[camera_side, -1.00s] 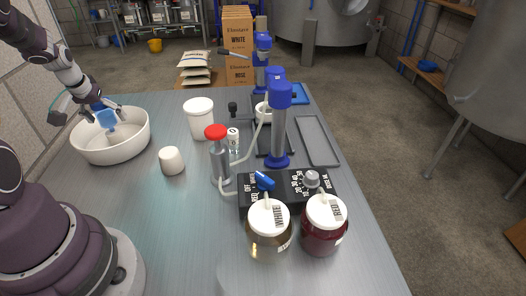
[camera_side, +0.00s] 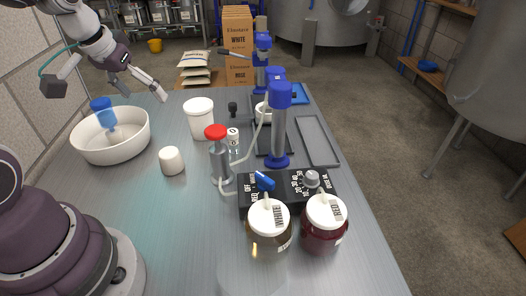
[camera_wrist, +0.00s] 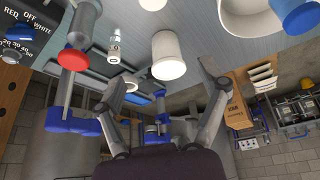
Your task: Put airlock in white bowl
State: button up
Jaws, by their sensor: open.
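The airlock is a clear piece with a blue cap (camera_side: 101,104). It stands in the white bowl (camera_side: 124,148) at the left of the bench, a little tilted, with its cap above the rim. Its lower end shows inside the bowl. In the wrist view the blue cap (camera_wrist: 297,14) and part of the bowl (camera_wrist: 243,20) are at the top right, cut by the edge. My gripper (camera_side: 160,94) is open and empty, raised to the right of and beyond the bowl, apart from the airlock. Its two spread fingers (camera_wrist: 163,80) also show in the wrist view.
A white tub (camera_side: 200,120) and a small white stopper-like piece (camera_side: 172,160) stand right of the bowl. A red-topped pump (camera_side: 217,150), a blue-topped column (camera_side: 280,125), a control box (camera_side: 285,187) and two jars (camera_side: 269,235) (camera_side: 323,232) stand farther right. Bench front is clear.

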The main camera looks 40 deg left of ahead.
jog(key=s+d+r+m, duration=0.1)
jog(key=s+d+m, duration=0.1)
jog(key=d, duration=0.3)
jog(key=s+d+r+m+h, duration=0.1)
jog(key=s+d+r+m, duration=0.1)
jog(key=s+d, duration=0.2)
jog(key=shift+s+d+r+t+h, duration=0.2)
jog(key=shift+s+d+t+h, duration=0.15)
jog(key=shift+d, duration=0.85)
